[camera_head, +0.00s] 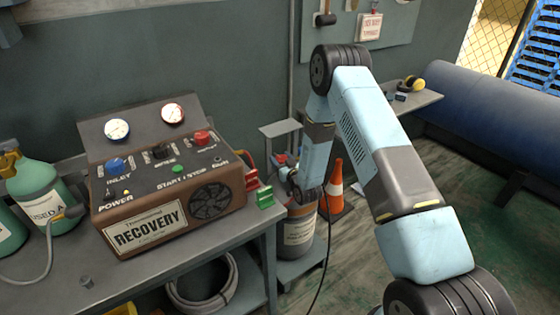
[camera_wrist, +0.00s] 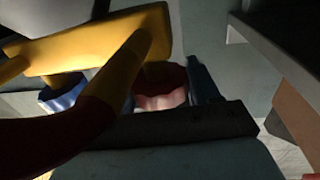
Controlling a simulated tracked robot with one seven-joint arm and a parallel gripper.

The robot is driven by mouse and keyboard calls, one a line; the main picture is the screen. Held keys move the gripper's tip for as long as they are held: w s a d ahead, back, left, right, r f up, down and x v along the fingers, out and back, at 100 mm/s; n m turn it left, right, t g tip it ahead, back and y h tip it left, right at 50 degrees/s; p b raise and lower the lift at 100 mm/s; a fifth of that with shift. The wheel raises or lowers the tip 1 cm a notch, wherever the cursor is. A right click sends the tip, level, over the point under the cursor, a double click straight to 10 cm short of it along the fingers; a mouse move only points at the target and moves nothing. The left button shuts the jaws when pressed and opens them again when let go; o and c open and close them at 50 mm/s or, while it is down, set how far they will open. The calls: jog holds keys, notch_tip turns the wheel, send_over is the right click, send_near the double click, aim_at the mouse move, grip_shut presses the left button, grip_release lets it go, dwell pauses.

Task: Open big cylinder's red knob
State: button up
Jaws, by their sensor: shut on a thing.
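The big cylinder (camera_head: 299,232) is brownish grey with a pale label. It stands upright beside the right end of the workbench, its top partly hidden by my arm. In the wrist view its red knob (camera_wrist: 160,97) sits between the blue-grey fingers of my gripper (camera_wrist: 165,88), which is shut on it. The left finger is mostly hidden behind a curved red-and-yellow part. A blue knob (camera_wrist: 60,94) shows to the left, below a yellow block (camera_wrist: 100,45). In the head view my gripper's fingers are too small and covered to make out.
The brown recovery machine (camera_head: 165,190) and a green cylinder (camera_head: 45,197) stand on the workbench (camera_head: 215,240) at left. A traffic cone (camera_head: 335,183) stands behind the big cylinder. A black cable hangs beside it. A large blue tank (camera_head: 490,105) lies at right; floor is clear before it.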

jog(key=n+g+y, duration=0.3)
jog(key=y, duration=0.1)
jog(key=shift+n+y, duration=0.3)
jog(key=shift+y, duration=0.1)
jog(key=shift+s+a+n+g+y, duration=0.1)
jog(key=shift+a+n+g+y, duration=0.05)
jog(key=shift+n+g+y, duration=1.7)
jog(key=shift+g+h, duration=0.25)
jog(key=shift+g, duration=0.3)
jog(key=o, duration=1)
jog(key=shift+c, duration=0.2)
jog(key=shift+d, duration=0.25)
jog(key=v, duration=1.3)
jog(key=shift+s, duration=0.2)
jog(key=shift+d+f, duration=0.1)
